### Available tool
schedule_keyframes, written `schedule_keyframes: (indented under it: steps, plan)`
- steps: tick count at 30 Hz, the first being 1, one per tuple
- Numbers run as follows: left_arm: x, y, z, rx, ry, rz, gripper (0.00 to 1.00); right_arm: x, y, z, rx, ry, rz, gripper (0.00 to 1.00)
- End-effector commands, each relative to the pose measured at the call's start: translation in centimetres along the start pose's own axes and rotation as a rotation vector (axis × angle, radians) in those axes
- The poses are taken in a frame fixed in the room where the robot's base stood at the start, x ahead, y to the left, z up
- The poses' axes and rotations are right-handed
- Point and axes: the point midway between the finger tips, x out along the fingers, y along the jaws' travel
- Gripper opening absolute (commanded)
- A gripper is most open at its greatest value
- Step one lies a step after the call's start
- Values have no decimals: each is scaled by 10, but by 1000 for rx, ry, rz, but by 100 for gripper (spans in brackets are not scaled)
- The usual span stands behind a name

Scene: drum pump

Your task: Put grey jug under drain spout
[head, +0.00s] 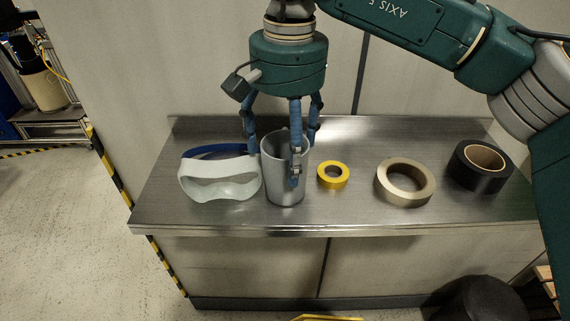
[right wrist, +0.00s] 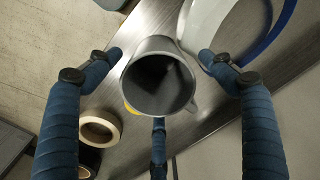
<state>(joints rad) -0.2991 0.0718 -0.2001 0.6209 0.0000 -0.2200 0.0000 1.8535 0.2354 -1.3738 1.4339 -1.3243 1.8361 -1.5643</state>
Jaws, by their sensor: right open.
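No drain spout can be made out. My left gripper is not in view.
A dark round object (head: 480,300) stands on the floor at lower right. Open floor lies to the left.

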Motion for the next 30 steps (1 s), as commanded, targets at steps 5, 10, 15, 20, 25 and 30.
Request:
schedule_keyframes:
  steps: [5, 10, 15, 20, 25, 30]
  plan:
    - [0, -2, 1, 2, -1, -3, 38, 0, 0, 0, 0, 0, 0, 61]
    - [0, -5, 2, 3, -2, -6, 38, 0, 0, 0, 0, 0, -1, 27]
    - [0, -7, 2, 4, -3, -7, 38, -1, 0, 0, 0, 0, -1, 9]
    - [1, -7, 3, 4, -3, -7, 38, -2, 0, 0, 0, 1, -1, 9]
    - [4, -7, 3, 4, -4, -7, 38, -12, -1, -1, 1, 1, -3, 9]
    - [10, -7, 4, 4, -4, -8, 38, -38, -2, 0, 1, 3, -4, 9]
